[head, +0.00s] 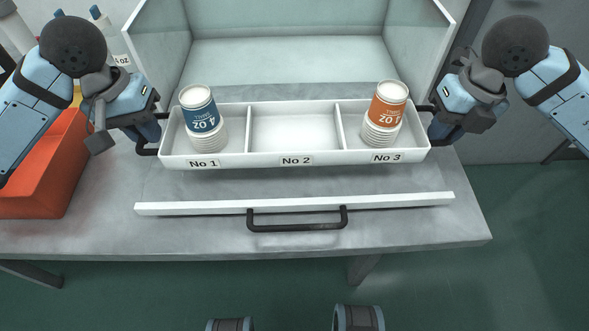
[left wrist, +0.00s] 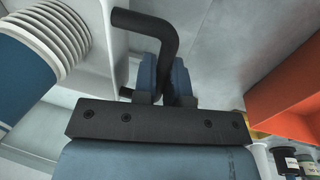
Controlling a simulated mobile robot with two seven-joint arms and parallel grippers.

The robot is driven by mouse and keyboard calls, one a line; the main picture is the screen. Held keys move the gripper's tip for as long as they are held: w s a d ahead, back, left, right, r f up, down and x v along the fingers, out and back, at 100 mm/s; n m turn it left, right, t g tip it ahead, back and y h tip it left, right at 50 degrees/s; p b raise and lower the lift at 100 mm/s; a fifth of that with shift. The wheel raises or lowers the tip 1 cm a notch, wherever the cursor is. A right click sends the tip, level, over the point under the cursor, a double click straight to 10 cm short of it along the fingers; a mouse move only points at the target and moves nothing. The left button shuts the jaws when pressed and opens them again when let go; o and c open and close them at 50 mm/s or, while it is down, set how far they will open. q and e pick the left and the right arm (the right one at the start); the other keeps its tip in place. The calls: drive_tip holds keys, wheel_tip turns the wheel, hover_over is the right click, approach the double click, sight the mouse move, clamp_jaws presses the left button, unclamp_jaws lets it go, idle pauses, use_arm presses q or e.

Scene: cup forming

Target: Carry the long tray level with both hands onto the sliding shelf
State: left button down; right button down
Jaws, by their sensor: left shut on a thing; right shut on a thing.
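The long white tray (head: 295,156) has three compartments labelled No 1, No 2 and No 3, and looks about level. A blue-labelled cup stack (head: 203,117) stands in No 1 and an orange-labelled one (head: 385,112) in No 3; No 2 is empty. My left gripper (head: 147,135) is shut on the tray's black left handle (left wrist: 160,30). My right gripper (head: 437,127) is shut on the right handle, mostly hidden by the gripper. The sliding shelf (head: 300,183) is the grey surface under the tray, with a white front rail and black pull. Whether the tray touches it, I cannot tell.
A pale open-fronted cabinet (head: 290,50) stands behind the tray. An orange bin (head: 45,165) and several bottles (head: 110,35) are at the left. The grey table (head: 430,225) has bare surface at its front and right.

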sight(420, 168)
use_arm(q)
drive_tip(key=shift+f, duration=0.15)
use_arm(e)
drive_tip(key=shift+f, duration=0.15)
